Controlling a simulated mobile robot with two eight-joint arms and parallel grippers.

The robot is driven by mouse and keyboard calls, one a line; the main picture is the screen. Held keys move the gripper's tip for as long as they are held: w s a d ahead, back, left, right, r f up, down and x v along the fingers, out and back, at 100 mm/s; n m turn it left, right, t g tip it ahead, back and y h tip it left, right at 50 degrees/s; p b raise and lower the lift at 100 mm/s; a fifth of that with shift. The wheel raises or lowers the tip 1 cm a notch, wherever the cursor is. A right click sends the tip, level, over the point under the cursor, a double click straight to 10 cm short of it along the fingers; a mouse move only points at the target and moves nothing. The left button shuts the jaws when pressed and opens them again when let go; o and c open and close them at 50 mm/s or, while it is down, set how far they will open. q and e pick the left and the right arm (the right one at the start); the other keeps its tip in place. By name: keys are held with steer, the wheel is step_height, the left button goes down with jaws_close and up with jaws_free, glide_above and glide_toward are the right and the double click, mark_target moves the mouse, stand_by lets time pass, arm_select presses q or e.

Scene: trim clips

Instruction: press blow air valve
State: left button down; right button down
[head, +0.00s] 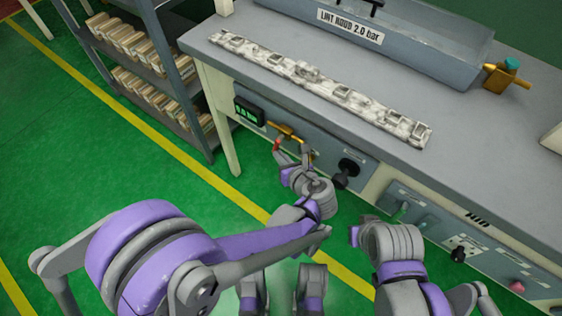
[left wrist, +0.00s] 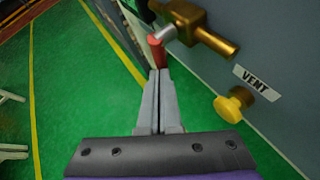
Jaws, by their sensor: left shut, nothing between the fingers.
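A brass valve (head: 287,132) with a red-tipped lever sits on the grey front panel under the bench top. The valve (left wrist: 205,32) also shows in the left wrist view, its red lever tip (left wrist: 157,52) hanging down at the left. My left gripper (head: 279,155) is shut and empty, just below the lever. In the left wrist view my left gripper (left wrist: 159,72) has its fingertips together right at the red tip; I cannot tell whether they touch it. A label "VENT" (left wrist: 256,83) and a yellow knob (left wrist: 235,104) are beside it. My right arm shows, but not its fingers.
A green display (head: 248,111), a black knob (head: 347,168) and a pink button (head: 517,286) are on the panels. A long grey trim strip (head: 320,82) and a trough (head: 415,45) rest on the bench top (head: 470,120). A shelf with boxes (head: 130,45) stands left.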

arm_select(q)
steer(key=shift+w+a+f+m+t+y+b, duration=0.1)
steer(key=shift+w+a+m+t+y+b, duration=0.2)
steer(key=shift+w+a+t+y+b, duration=0.4)
steer(key=shift+w+a+f+m+t+y+b, duration=0.1)
steer(key=shift+w+a+m+t+y+b, duration=0.3)
steer(key=shift+a+t+b, duration=0.45)
arm_select(e)
steer(key=shift+w+f, duration=0.1)
steer(key=shift+f, duration=2.2)
arm_select(q)
steer(key=shift+f, duration=0.15)
arm_select(e)
steer(key=shift+f, duration=0.1)
